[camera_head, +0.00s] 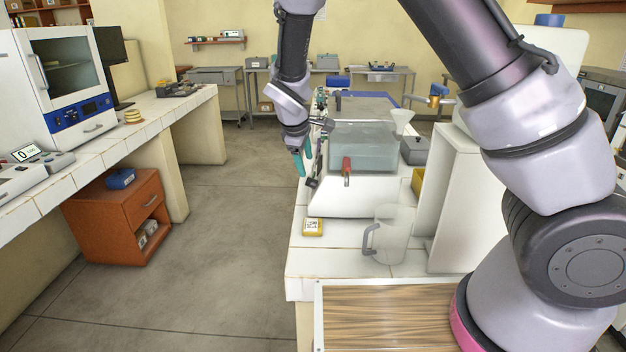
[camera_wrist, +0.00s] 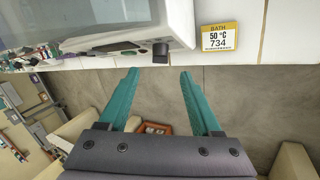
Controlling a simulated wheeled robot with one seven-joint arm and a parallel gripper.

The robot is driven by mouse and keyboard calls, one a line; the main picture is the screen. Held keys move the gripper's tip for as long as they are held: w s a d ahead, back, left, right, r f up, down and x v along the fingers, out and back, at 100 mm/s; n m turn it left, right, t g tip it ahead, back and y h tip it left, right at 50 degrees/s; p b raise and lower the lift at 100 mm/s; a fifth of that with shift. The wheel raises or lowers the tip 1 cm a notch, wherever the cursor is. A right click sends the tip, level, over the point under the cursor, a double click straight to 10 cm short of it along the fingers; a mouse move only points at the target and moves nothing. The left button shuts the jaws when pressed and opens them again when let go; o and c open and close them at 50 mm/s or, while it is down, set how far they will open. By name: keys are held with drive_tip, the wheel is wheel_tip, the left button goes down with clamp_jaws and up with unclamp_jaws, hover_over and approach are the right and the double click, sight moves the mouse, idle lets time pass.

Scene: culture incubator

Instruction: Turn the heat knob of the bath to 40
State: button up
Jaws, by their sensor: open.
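The bath (camera_head: 352,196) is a white box with a clear water tank on the right counter, and its white body fills the top left of the wrist view (camera_wrist: 180,20). A black knob (camera_wrist: 160,52) sticks out from its face, and no scale reading is legible. My gripper (camera_head: 303,162) is beside the bath's left face, over the counter edge. In the wrist view its teal fingers (camera_wrist: 160,72) are apart and empty, with the knob just beyond the gap between the fingertips. They do not appear to touch it.
A clear jug (camera_head: 394,235) stands in front of the bath. Open floor (camera_head: 235,235) lies left of the counter.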

sight(310, 181)
drive_tip(key=x, duration=0.9)
drive_tip(key=shift+s, duration=0.1)
clamp_jaws()
